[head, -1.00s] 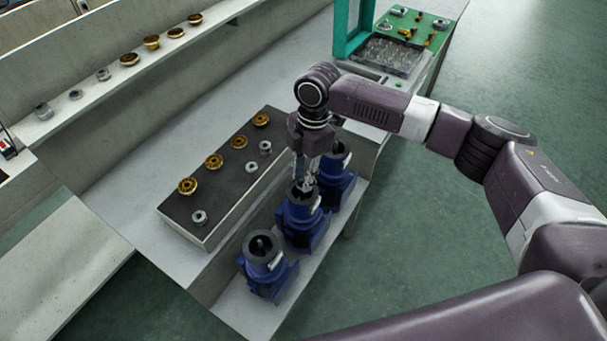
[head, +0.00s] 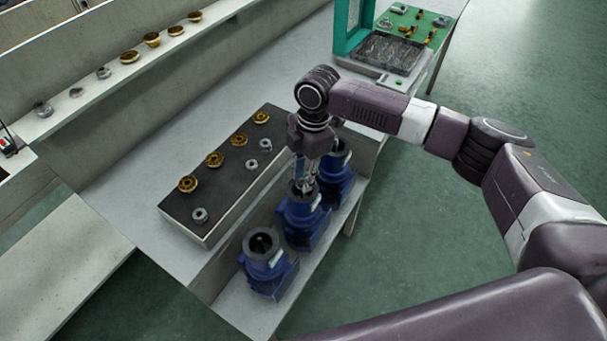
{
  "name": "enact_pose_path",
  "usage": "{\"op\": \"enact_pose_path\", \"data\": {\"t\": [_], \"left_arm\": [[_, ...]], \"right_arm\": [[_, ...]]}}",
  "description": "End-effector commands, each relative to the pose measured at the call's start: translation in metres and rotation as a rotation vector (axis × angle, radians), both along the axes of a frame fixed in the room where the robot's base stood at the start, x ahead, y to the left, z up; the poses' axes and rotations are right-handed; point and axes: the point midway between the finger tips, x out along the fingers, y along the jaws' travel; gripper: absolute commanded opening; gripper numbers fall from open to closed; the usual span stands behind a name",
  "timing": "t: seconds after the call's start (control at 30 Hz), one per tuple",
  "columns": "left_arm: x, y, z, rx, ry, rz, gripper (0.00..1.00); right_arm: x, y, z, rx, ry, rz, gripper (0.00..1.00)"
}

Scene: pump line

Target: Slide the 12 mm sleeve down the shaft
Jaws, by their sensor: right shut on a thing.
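My right gripper (head: 307,186) points down over the mouth of the middle blue pump housing (head: 304,222). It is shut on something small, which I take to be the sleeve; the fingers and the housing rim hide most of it. The shaft inside the middle housing is hidden too. A blue housing (head: 266,268) stands nearer, with a shaft showing in its open top. Another blue housing (head: 338,185) stands behind, partly covered by my gripper. Silver sleeves (head: 200,215) lie on the dark-topped block with brass impellers (head: 188,184). My left gripper is not in view.
The dark-topped block (head: 180,205) stands close left of the housings. A shelf (head: 60,122) at the upper left holds brass and silver parts. A green fixture (head: 353,35) and a wire-like tray (head: 390,54) are at the back. The bench left of the block is clear.

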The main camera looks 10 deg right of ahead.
Motion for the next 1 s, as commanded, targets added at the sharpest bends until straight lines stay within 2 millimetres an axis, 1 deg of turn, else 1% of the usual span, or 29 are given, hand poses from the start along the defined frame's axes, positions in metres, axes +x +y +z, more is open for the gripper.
{"op": "enact_pose_path", "data": {"t": [0.23,0.27,0.43,0.67,0.77,0.87,1.0], "left_arm": [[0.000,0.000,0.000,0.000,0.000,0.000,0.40],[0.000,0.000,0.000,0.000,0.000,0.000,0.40],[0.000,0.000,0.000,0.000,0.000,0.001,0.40],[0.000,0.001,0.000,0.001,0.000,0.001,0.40],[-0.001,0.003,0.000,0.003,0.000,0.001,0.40],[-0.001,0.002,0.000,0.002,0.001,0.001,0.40],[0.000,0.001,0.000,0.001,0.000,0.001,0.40]], "right_arm": [[0.000,0.000,0.000,0.000,0.000,0.000,0.00],[0.000,0.000,0.000,0.000,0.000,0.000,0.26],[0.000,0.000,0.000,0.000,0.000,0.000,0.44],[0.000,0.000,0.000,0.000,0.001,-0.001,0.44],[0.000,-0.001,0.003,0.000,0.000,-0.001,0.44],[0.001,-0.002,0.013,0.001,-0.002,-0.001,0.44],[0.003,-0.005,0.040,0.001,-0.003,-0.001,0.44]]}}
